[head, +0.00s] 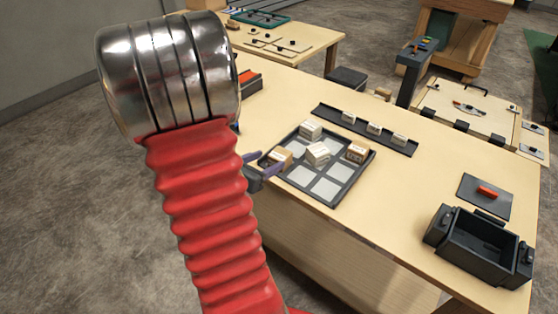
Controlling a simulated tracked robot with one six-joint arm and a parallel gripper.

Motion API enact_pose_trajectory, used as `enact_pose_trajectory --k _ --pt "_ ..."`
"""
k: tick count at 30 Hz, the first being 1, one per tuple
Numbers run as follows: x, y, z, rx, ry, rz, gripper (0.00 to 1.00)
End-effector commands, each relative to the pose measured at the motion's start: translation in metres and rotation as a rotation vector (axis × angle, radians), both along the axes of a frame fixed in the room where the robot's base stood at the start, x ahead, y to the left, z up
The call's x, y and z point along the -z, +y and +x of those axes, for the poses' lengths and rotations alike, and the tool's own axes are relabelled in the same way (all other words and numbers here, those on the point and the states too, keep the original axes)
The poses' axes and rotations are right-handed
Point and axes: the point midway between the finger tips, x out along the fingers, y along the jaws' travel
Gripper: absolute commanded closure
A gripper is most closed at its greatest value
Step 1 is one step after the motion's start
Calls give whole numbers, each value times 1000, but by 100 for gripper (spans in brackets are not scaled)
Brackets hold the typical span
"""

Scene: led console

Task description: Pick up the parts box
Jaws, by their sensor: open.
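Small boxes sit on a dark gridded tray (341,193) on the wooden table; I cannot tell which is the parts box. A brown box with a pale top (283,156) is at the tray's left corner. A white box (310,131) is at the back, another white box (318,153) near the middle, and a brown box (357,152) at the right corner. My gripper (270,162) is open at the tray's left edge, its purple-grey fingers pointing right, close to the left brown box. I cannot tell whether they touch it. My red arm hides part of the gripper.
A dark rack (348,133) with small white blocks lies behind the tray. A black open bin (480,245) and a dark plate with a red piece (487,191) stand at the right. The tabletop between tray and bin is clear. Other work tables stand behind.

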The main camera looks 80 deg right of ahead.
Motion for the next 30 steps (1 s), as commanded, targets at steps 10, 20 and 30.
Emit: enact_pose_trajectory --k 10,20,30 --pt "19 -40 -16 4 1 2 44" --pt "28 -61 -22 1 -1 2 44" --pt "29 -65 -23 1 0 1 44"
